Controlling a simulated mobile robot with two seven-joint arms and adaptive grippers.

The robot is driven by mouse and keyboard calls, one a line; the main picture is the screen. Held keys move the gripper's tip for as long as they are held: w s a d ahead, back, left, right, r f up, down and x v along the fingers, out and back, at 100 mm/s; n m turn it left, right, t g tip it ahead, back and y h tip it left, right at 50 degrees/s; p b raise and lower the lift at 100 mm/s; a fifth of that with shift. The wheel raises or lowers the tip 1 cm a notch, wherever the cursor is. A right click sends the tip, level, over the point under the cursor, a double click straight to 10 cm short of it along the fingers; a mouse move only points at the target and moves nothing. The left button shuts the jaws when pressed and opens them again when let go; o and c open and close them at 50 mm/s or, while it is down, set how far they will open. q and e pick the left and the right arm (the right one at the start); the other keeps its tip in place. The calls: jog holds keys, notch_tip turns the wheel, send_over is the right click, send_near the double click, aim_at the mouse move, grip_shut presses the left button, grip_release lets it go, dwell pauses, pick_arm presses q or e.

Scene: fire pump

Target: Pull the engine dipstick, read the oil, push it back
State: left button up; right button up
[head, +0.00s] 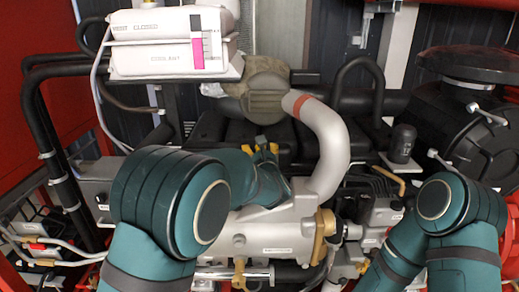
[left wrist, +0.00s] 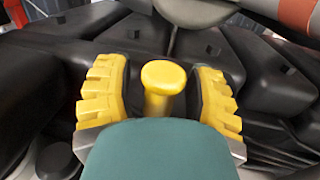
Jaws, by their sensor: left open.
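The dipstick's yellow handle (left wrist: 162,88), with a round flat top, stands in the middle of the left wrist view. My left gripper (left wrist: 160,98) is open, with one yellow ridged finger on each side of the handle. A gap shows between the handle and each finger. The handle's lower end is hidden behind a teal part of my own wrist. In the head view my left gripper (head: 262,149) is small, over the black engine top; I cannot make out the handle there. My right arm shows at the right, but its gripper is out of view.
A thick grey pipe with a red band (head: 325,140) curves just right of my left gripper. A white coolant tank (head: 165,45) with a pink level gauge stands at the upper left. A black round-lidded tank (head: 470,125) is at the right. Hoses and valves crowd the front.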

pick_arm(q)
jog(key=shift+o, duration=0.3)
jog(key=shift+w, duration=0.15)
grip_shut()
jog(key=shift+f, duration=0.1)
notch_tip(320, 180, down, 5)
jog(key=b, duration=0.4)
jog(key=shift+r, duration=0.3)
jog(key=shift+c, duration=0.3)
grip_release()
jog(key=shift+r, duration=0.1)
